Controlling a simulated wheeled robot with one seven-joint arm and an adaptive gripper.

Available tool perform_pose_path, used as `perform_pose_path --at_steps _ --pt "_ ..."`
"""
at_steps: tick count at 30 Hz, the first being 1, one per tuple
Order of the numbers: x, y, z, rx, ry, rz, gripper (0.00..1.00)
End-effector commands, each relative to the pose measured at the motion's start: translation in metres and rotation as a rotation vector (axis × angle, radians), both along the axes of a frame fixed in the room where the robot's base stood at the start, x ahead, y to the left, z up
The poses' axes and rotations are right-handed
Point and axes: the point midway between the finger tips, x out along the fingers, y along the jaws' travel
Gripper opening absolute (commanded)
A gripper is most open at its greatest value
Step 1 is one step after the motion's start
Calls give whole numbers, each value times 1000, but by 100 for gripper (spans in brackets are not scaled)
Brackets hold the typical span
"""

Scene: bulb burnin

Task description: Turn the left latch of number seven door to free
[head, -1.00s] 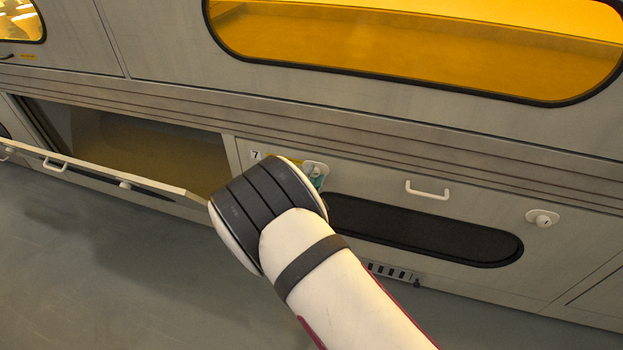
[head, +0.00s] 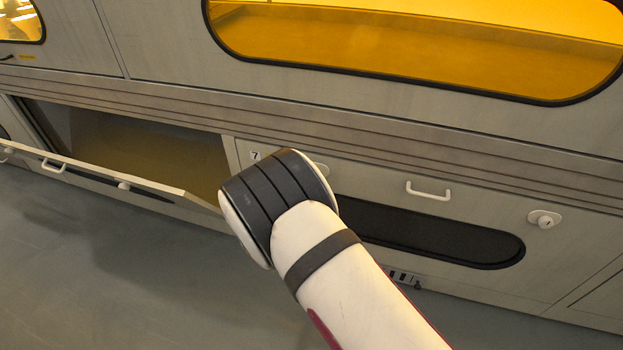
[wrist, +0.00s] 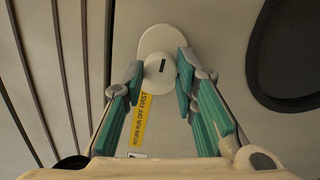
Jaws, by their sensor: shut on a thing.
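The number seven door (head: 385,185) is a grey panel marked by a small 7 label (head: 255,155), and it is closed. Its left latch (wrist: 160,70) is a white round knob with a dark slot on a white rounded plate. The slot stands near upright in the wrist view. My gripper (wrist: 161,78) has its teal fingers on either side of the knob and is shut on it. In the head view my wrist hides the fingers and most of the latch; only the plate's right edge shows. The right latch (head: 544,219) is in plain view.
A white handle (head: 428,191) and a dark oval window (head: 430,232) are on the door. The neighbouring door (head: 110,178) on the left hangs open. A yellow "RETURN RUBI OFF FIRST" label (wrist: 140,120) is beside the latch. Grey floor lies in front.

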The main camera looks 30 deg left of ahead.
Motion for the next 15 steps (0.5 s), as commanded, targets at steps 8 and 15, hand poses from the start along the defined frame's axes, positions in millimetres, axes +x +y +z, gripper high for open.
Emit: perform_pose_path --at_steps 8,15 --pt "0 0 -1 -1 3 -1 47" --pt "-3 -1 -1 0 1 0 47"
